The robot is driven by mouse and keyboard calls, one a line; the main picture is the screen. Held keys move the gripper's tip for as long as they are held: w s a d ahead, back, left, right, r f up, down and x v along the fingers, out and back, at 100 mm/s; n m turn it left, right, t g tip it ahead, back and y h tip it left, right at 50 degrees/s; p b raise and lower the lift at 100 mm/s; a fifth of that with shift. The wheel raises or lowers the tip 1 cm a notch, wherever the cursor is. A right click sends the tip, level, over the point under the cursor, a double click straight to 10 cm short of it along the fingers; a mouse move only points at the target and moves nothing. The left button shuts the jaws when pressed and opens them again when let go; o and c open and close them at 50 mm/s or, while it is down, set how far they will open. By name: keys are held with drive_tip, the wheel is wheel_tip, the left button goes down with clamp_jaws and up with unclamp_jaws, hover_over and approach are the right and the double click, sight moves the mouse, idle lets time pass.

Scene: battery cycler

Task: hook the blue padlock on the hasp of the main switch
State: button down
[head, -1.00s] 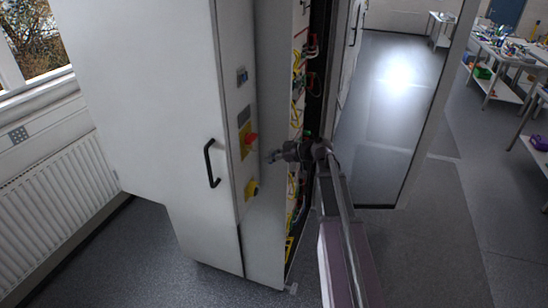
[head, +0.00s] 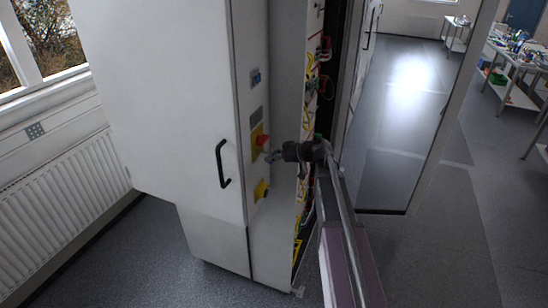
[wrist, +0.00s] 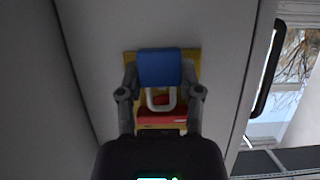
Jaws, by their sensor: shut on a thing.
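My gripper (wrist: 160,82) is shut on the blue padlock (wrist: 159,66), with one finger on each side of its body. The padlock's pale shackle (wrist: 150,104) points down in the wrist view. The main switch, a red handle (wrist: 162,119) on a yellow plate (wrist: 193,62), lies behind the padlock; some red shows through the shackle. The hasp cannot be made out, nor whether the shackle touches it. In the head view my gripper (head: 271,157) is just below and right of the red switch handle (head: 263,141); the padlock is not clear there.
A black door handle (head: 221,164) is to the left. To the right, the cabinet is open, with exposed wiring (head: 310,85). A radiator (head: 75,185) stands at the far left.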

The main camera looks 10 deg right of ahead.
sight(258, 157)
drive_tip(key=shift+w+a, duration=0.5)
drive_tip(key=shift+a, duration=0.15)
drive_tip(key=shift+w+a, duration=0.45)
drive_tip(key=shift+a, duration=0.2)
drive_tip(key=shift+f+b, duration=0.4)
drive_tip(key=shift+b, duration=0.05)
drive_tip(key=shift+f, duration=0.1)
drive_tip(key=shift+c, duration=1.7)
unclamp_jaws()
drive_tip(key=shift+a, duration=0.1)
drive_tip(key=shift+o, duration=0.8)
drive_tip(key=shift+w+a+f, duration=0.1)
